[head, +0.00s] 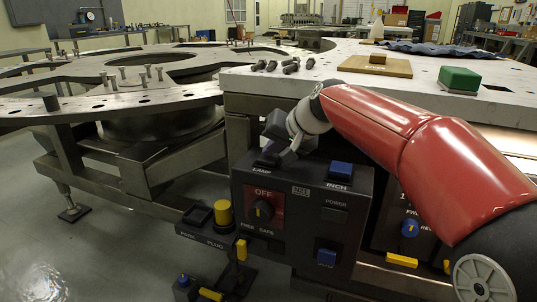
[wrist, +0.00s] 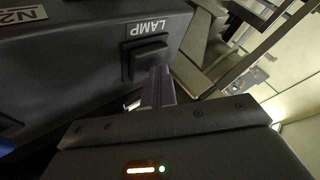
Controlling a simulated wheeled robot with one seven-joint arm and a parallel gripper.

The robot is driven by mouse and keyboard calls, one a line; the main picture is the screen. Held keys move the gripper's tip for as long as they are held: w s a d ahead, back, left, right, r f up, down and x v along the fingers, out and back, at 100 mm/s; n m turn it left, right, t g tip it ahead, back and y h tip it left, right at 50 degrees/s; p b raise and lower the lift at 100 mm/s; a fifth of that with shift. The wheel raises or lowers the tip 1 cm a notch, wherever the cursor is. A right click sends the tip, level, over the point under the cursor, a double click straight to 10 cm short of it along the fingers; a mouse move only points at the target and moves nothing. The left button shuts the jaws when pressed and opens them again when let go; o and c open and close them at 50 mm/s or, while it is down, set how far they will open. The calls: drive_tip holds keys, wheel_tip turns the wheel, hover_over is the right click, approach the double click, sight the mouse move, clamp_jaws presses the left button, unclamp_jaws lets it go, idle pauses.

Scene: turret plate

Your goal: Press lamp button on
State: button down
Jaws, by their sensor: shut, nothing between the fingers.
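The lamp button is a dark square button (wrist: 149,60) below the LAMP label in the wrist view. In the head view the LAMP label (head: 262,170) shows on top of the control box (head: 345,235), and my gripper partly hides the button there. My gripper (wrist: 160,72) is shut and empty. Its fingertips are at the button's edge in the wrist view; I cannot tell whether they touch it. In the head view my gripper (head: 282,158) points down at the box's upper left, beside the label.
A blue INCH button (head: 341,169) sits right of the lamp button. The box's front has a red OFF panel with a black knob (head: 263,211). A yellow knob (head: 222,212) stands at the left. The steel table (head: 240,80) rises behind, with bolts and a green block (head: 459,79).

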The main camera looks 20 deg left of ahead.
sight(272, 158)
drive_tip(key=shift+f, duration=0.4)
drive_tip(key=shift+r, duration=0.25)
wheel_tip(272, 158, up, 6)
drive_tip(key=p, duration=0.5)
drive_tip(key=shift+r+p, duration=0.15)
drive_tip(key=shift+p, duration=0.15)
